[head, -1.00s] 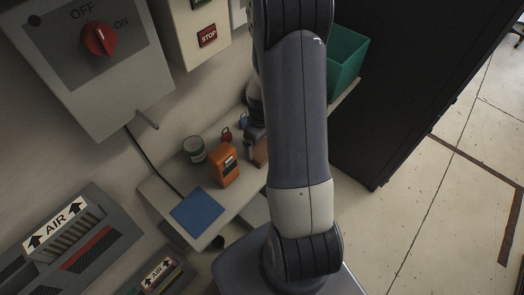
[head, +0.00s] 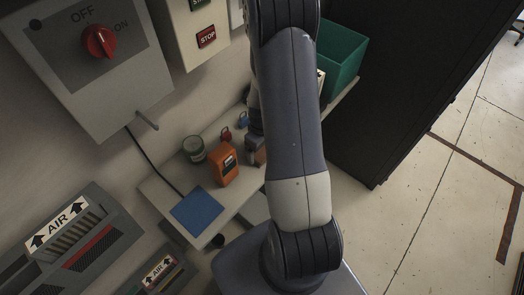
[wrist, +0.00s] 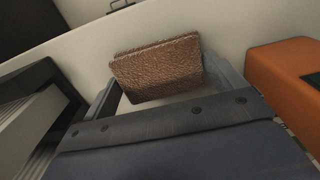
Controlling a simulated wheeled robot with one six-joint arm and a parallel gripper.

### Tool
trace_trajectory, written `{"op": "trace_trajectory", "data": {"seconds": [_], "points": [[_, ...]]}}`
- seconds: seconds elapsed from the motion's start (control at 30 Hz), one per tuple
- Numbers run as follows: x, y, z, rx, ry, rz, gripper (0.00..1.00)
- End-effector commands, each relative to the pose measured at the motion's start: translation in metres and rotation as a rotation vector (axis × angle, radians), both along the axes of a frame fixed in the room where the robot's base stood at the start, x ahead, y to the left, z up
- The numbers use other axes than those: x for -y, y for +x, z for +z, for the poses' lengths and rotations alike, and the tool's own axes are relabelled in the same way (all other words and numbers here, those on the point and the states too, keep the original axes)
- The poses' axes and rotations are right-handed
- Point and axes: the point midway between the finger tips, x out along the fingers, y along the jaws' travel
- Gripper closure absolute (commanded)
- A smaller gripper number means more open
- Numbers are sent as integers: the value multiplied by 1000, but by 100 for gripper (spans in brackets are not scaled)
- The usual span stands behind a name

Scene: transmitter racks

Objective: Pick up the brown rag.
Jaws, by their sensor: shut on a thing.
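The brown rag (wrist: 158,70) is a folded, rough-textured piece. In the wrist view it stands between the two fingers of my gripper (wrist: 162,88), which is shut on it. In the head view only a small brown part of the rag (head: 260,156) shows beside my gripper (head: 254,152), and my arm hides the rest. I cannot tell whether the rag still touches the shelf (head: 158,192).
An orange handheld device (head: 224,164) stands close by and shows at the right of the wrist view (wrist: 288,75). A jar (head: 193,150), red padlock (head: 226,134), blue padlock (head: 242,119) and blue pad (head: 197,212) are on the shelf. A green bin (head: 342,58) stands behind my arm.

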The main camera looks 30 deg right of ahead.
Motion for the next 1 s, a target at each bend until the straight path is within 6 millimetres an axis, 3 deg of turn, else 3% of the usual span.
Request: {"op": "trace_trajectory", "data": {"seconds": [0.07, 0.47, 1.0], "points": [[0, 0, 0, 0, 0, 0, 35], [0, 1, 10, 3, -1, 0, 35], [0, 1, 86, 4, -2, 0, 35]]}}
